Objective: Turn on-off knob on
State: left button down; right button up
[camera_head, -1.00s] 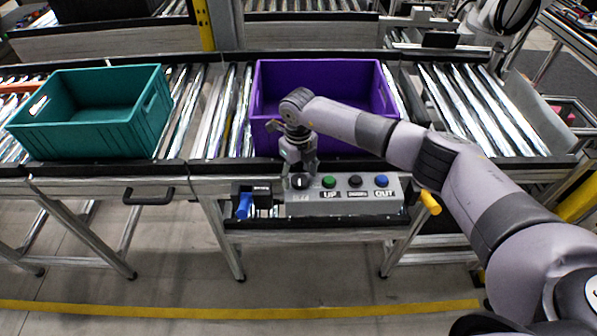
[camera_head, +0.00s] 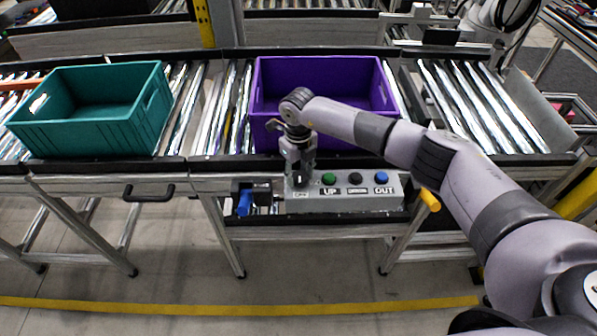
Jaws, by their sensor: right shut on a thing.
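The grey control box (camera_head: 345,203) sits on a shelf at the front of the conveyor. Its dark on-off knob (camera_head: 300,181) is at the left end of the box's top, mostly hidden by my right gripper. My right gripper (camera_head: 299,177) points down over that knob and is shut on it. The knob's turned position cannot be made out. A small label is on the box front below the knob. My left gripper is not in view.
Green (camera_head: 329,179), black (camera_head: 355,179) and blue (camera_head: 381,177) buttons stand right of the knob. A blue-handled black device (camera_head: 245,203) is to the left. A purple crate (camera_head: 345,75) and a teal crate (camera_head: 90,135) rest on the rollers behind.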

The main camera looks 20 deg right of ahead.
jog(key=shift+c, duration=0.7)
jog(key=shift+f+n+b, duration=0.15)
jog(key=shift+n+b, duration=0.25)
jog(key=shift+b, duration=0.4)
jog(key=n+b, duration=1)
jog(key=b, duration=0.1)
jog(key=shift+s+a+b, duration=0.1)
jog(key=shift+b, duration=0.2)
jog(key=n+b, duration=0.2)
jog(key=n, duration=0.1)
jog(key=shift+s+n+b, duration=0.1)
jog(key=shift+n+b, duration=0.2)
jog(key=shift+n, duration=0.1)
jog(key=shift+r+n+b, duration=0.2)
jog(key=shift+n+b, duration=0.7)
jog(key=shift+n, duration=0.7)
jog(key=o, duration=1.2)
jog(key=shift+c, duration=0.2)
